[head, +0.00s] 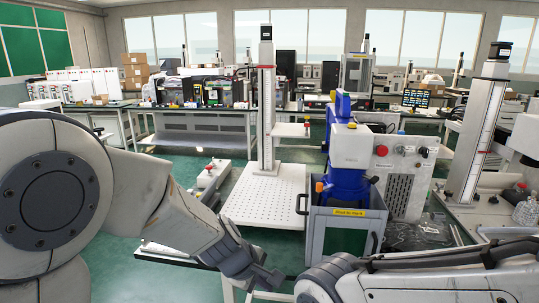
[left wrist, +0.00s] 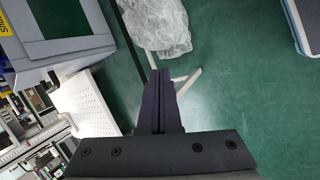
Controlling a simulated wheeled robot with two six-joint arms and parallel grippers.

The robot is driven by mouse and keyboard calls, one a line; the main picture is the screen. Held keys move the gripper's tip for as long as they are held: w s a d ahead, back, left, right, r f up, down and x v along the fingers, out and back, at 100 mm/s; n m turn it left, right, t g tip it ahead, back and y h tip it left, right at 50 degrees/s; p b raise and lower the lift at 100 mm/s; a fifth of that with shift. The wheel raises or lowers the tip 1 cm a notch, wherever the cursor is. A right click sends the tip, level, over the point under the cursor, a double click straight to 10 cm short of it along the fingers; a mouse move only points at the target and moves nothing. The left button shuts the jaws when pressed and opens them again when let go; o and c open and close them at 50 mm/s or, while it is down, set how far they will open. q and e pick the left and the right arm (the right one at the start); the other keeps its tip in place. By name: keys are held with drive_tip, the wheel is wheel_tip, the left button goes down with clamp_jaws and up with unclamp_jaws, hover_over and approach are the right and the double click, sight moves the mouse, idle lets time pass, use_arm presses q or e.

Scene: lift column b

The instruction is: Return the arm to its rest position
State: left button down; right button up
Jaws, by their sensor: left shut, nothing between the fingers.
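My left arm comes in from the left in the head view, and its gripper (head: 268,280) hangs low in front of the white perforated table. The gripper is shut and empty. In the left wrist view the closed fingers (left wrist: 160,105) point out over the green floor with nothing between them. My right arm shows only in part at the bottom right of the head view, and its gripper is not in view.
A white perforated table (head: 240,208) carries a lift column (head: 266,110). A grey bin (head: 340,232) with a yellow label stands right of the gripper. Crumpled clear plastic (left wrist: 158,24) shows beyond the fingers. Green floor (left wrist: 235,75) is open on the right of the wrist view.

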use_arm(q)
drive_tip(key=s+a+f+m+g+y, duration=0.1)
drive_tip(key=s+a+m, duration=0.25)
drive_tip(key=a, duration=0.25)
drive_tip(key=s+a+f+m+y, duration=0.1)
drive_tip(key=s+a+m+y, duration=0.15)
drive_tip(key=a+m, duration=0.3)
drive_tip(key=s+a+f+m+g+y, duration=0.1)
drive_tip(key=s+a+m, duration=0.25)
drive_tip(key=a, duration=0.35)
drive_tip(key=s+d+r+m+g+h+p, duration=0.1)
drive_tip(key=s+d+r+m+g+p, duration=0.1)
drive_tip(key=s+d+r+m+p, duration=0.5)
drive_tip(key=s+d+r, duration=0.6)
drive_tip(key=d, duration=0.1)
drive_tip(key=shift+s, duration=0.35)
drive_tip(key=shift+r, duration=0.1)
